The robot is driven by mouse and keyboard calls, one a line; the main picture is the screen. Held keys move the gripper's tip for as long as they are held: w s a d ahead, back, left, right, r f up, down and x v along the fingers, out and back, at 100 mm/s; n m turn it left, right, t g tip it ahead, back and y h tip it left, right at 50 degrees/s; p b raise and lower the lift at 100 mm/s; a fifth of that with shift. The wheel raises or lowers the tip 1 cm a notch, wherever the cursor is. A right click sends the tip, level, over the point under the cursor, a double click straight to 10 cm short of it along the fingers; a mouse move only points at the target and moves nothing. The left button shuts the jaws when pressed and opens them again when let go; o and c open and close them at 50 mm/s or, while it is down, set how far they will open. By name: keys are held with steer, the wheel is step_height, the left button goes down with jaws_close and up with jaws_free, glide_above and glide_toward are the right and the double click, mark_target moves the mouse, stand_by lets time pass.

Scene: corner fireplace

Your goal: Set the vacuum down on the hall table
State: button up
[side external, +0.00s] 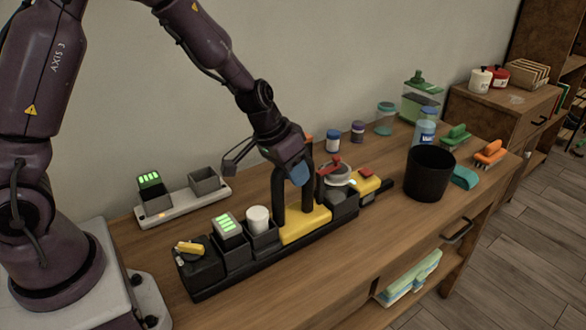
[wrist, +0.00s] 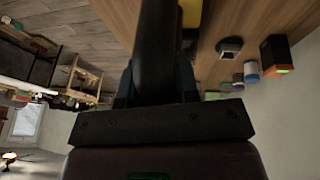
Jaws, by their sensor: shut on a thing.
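The vacuum (side external: 305,222) is a long black modular body with a yellow middle, a tall black handle, a white cylinder, a block with green bars, and a grey domed part with red on top. It lies level along the hall table (side external: 375,235); I cannot tell whether its underside touches the top or hangs just above. My gripper (side external: 298,172) is shut on the black handle from above. In the wrist view the dark handle (wrist: 157,45) runs between the fingers, with a bit of yellow (wrist: 191,14) past it. The arm hides part of the handle top.
A pale dock (side external: 190,206) with a green-barred block stands behind the vacuum at left. A black bin (side external: 429,173) stands to its right. Several jars, a blue-capped bottle (side external: 425,128) and brushes (side external: 489,152) fill the far right end. The front strip of tabletop is clear.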

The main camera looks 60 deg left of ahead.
steer(key=o, duration=1)
steer(key=shift+c, duration=0.2)
steer(key=shift+o, duration=0.4)
steer(key=shift+s+f, duration=0.1)
steer(key=shift+f, duration=0.05)
steer(key=v, duration=1.3)
